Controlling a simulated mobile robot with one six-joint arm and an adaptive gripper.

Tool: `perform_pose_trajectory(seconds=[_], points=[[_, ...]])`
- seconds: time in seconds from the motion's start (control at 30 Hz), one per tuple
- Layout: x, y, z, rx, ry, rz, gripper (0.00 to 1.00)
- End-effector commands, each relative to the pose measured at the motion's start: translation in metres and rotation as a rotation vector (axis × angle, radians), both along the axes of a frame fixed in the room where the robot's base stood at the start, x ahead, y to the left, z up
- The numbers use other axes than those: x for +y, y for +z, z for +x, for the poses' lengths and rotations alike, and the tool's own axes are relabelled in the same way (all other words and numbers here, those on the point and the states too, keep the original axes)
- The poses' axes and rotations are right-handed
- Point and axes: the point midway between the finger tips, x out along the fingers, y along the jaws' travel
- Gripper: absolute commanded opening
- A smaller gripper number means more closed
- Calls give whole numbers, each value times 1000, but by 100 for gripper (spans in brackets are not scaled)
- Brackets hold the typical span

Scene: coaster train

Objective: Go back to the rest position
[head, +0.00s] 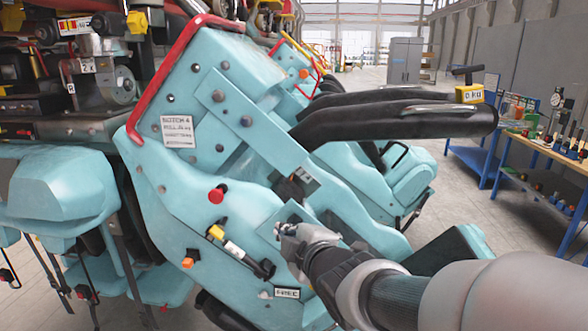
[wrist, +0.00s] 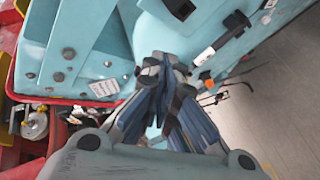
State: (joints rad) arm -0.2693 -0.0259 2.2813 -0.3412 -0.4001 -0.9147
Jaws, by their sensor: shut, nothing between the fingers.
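My gripper (head: 286,230) is in front of the side of the teal coaster seat (head: 240,205) in the head view, with my arm reaching in from the lower right. In the wrist view my gripper (wrist: 160,62) has its fingers together and nothing shows between them. The teal seat (wrist: 110,45) fills the upper part of that view. I cannot tell whether the fingertips touch it.
The seat's side carries a red knob (head: 216,196), a yellow-and-white handle (head: 228,243) and a white label (head: 178,131). A black padded restraint (head: 400,118) juts right above my arm. A workbench (head: 540,160) stands at the right. Grey floor (head: 470,190) between is open.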

Motion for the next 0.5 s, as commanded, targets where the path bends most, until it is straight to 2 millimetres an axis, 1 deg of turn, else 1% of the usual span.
perform_pose_trajectory(seconds=[0.03,0.07,0.1,0.17,0.2,0.23,0.27,0.3,0.33,0.37,0.4,0.5], points=[[-33,2,-16,88,-107,57,0],[-50,-2,-26,149,-173,95,0],[-72,-7,-42,228,-261,147,0],[-102,-16,-71,343,-393,232,0],[-119,-23,-93,417,-482,292,0],[-130,-28,-110,470,-549,337,0],[-140,-33,-128,524,-615,384,0],[-152,-41,-152,591,-701,443,0],[-158,-46,-170,637,-761,486,0],[-164,-51,-188,681,-820,529,0],[-169,-58,-210,736,-891,578,0],[-175,-71,-256,846,-1036,679,0]])
